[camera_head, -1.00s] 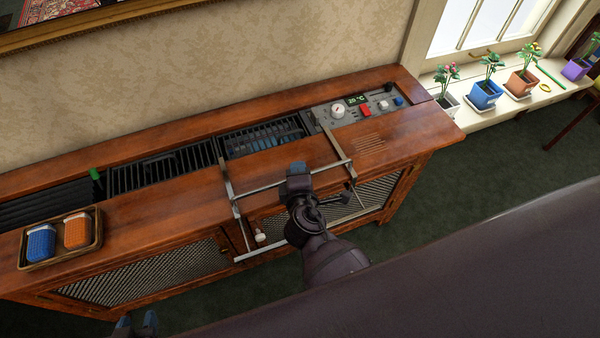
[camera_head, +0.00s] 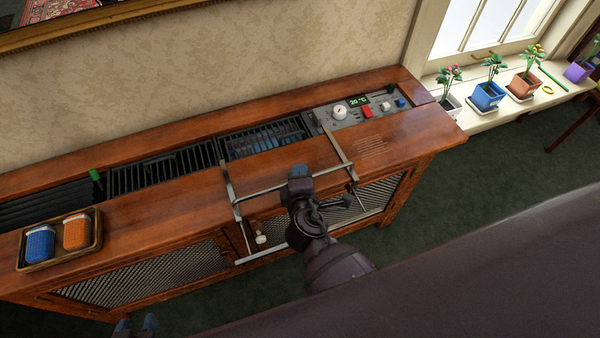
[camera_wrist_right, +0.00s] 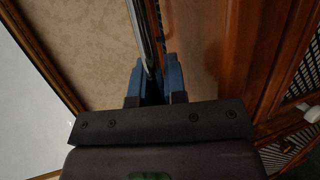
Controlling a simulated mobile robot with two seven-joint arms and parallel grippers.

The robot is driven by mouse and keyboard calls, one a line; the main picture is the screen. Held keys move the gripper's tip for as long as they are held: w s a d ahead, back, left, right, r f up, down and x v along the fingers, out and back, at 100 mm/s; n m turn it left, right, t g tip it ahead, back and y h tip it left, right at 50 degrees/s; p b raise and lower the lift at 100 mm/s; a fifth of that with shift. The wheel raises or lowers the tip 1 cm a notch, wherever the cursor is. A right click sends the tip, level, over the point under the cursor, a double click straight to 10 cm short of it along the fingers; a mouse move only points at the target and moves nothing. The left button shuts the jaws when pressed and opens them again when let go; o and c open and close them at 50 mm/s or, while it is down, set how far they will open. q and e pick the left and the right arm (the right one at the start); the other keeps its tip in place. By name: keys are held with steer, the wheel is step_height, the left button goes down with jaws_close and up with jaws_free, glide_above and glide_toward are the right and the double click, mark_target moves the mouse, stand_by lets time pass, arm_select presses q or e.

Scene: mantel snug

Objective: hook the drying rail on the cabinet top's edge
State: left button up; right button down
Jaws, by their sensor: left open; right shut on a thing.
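The drying rail (camera_head: 262,190) is a thin metal frame with two side arms joined by bars. My right gripper (camera_head: 299,173) is shut on its upper bar; a metal bar (camera_wrist_right: 146,42) also runs between the blue fingers in the right wrist view. The upper ends of the side arms lie over the wooden cabinet top (camera_head: 180,202); the lower part hangs in front of the mesh cabinet front. Whether the hooks touch the top or its edge I cannot tell. My left gripper (camera_head: 135,326) is open and empty at the bottom left, partly cut off.
A tray (camera_head: 22,262) with a blue and an orange item stands at the top's left end. Dark grilles (camera_head: 165,172) and a control panel (camera_head: 352,113) lie along the back. A white knob (camera_head: 261,238) shows within the rail frame. Potted plants stand on the windowsill.

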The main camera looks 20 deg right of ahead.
stand_by(0.3)
steer(key=c, duration=1.1)
jaws_free()
steer(key=shift+f, duration=0.1)
